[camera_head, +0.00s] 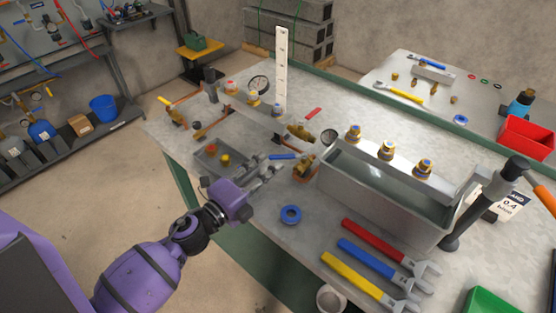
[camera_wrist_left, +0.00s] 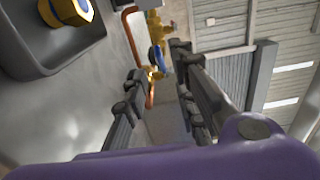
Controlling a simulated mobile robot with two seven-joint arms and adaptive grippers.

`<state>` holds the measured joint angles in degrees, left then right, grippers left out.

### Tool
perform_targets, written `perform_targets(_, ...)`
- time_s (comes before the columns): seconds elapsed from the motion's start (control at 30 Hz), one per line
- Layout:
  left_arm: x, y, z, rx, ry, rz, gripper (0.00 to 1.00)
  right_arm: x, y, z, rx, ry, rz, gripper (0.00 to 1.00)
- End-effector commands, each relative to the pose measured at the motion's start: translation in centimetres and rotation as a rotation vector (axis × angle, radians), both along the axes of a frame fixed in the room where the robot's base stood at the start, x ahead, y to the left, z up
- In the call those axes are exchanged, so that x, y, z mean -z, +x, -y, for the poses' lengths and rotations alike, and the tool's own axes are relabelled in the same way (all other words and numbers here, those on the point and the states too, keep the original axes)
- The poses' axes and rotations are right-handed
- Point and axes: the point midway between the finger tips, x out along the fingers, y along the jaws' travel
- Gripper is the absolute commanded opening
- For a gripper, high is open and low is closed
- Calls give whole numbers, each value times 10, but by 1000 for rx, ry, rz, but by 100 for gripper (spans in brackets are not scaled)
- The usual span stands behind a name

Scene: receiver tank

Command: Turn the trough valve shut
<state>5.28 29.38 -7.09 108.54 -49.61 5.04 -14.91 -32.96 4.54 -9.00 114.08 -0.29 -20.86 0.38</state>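The grey open trough (camera_head: 345,190) stands on the bench, right of the middle in the head view. Left of it is a lever with a blue handle (camera_head: 282,156), close to a brass fitting and copper pipe. In the left wrist view a blue handle (camera_wrist_left: 156,57) shows on a brass valve (camera_wrist_left: 156,75), beyond my fingertips. Which valve the task means is not marked. My left gripper (camera_head: 268,171) is open and empty, its fingers pointing toward the blue handle, apparently short of it. The open fingers (camera_wrist_left: 158,82) also show in the wrist view. My right gripper is out of view.
Red, blue and yellow wrenches (camera_head: 372,262) lie in front of the trough. A blue tape ring (camera_head: 291,214) lies nearer my arm. A small grey tray (camera_head: 208,160) is left of my gripper. A black lever with an orange grip (camera_head: 545,199) rises at right.

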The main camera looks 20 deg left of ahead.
Motion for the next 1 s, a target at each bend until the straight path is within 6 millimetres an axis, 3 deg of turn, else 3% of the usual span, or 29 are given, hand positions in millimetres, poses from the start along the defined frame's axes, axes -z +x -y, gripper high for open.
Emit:
perform_targets(0.1,1,-24,-10,-2,-2,-3,25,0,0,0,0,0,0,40)
perform_targets(0.3,1,-47,-18,-1,-1,-3,25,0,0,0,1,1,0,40)
perform_targets(0.67,0,-53,-20,0,0,0,25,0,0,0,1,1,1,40)
perform_targets(0.73,2,-54,-20,1,2,-3,17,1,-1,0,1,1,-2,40)
perform_targets(0.87,22,-67,-13,6,36,-49,0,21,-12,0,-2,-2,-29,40)
perform_targets(1.0,36,-93,2,-2,67,-75,0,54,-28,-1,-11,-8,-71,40)
